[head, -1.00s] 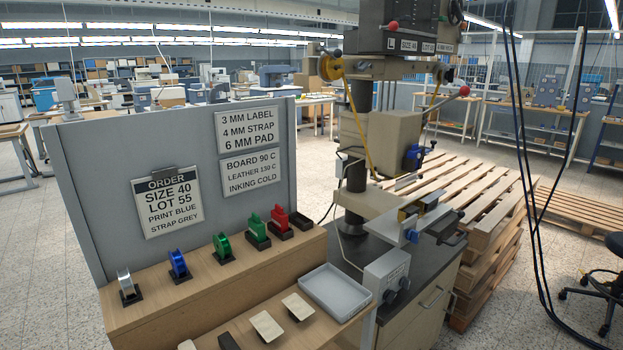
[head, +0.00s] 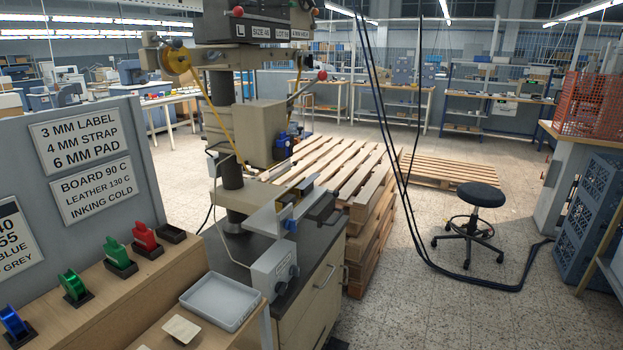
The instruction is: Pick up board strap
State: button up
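A flat tan piece (head: 181,329) lies on the low wooden bench at the bottom left of the head view. The edge of another pale piece shows at the bottom border beside it. I cannot tell whether either is the board strap. My gripper is not in view.
A grey tray (head: 221,302) sits on the bench. Foil rolls and coloured blocks, including a green one (head: 118,254) and a red one (head: 146,240), stand on a wooden ledge. The stamping press (head: 233,120) stands behind. Pallets (head: 352,170), hanging cables and a stool (head: 480,196) are to the right.

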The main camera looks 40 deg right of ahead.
aim_at(306, 183)
jog(key=i+l, duration=0.1)
jog(key=l, duration=0.25)
jog(key=i+l, duration=0.15)
jog(key=l, duration=0.25)
jog(key=i+l, duration=0.1)
jog(key=l, duration=0.25)
jog(key=i+l, duration=0.1)
jog(key=l, duration=0.3)
jog(key=i+l+u, duration=0.1)
jog(key=l, duration=0.25)
jog(key=i+l, duration=0.15)
jog(key=l, duration=0.25)
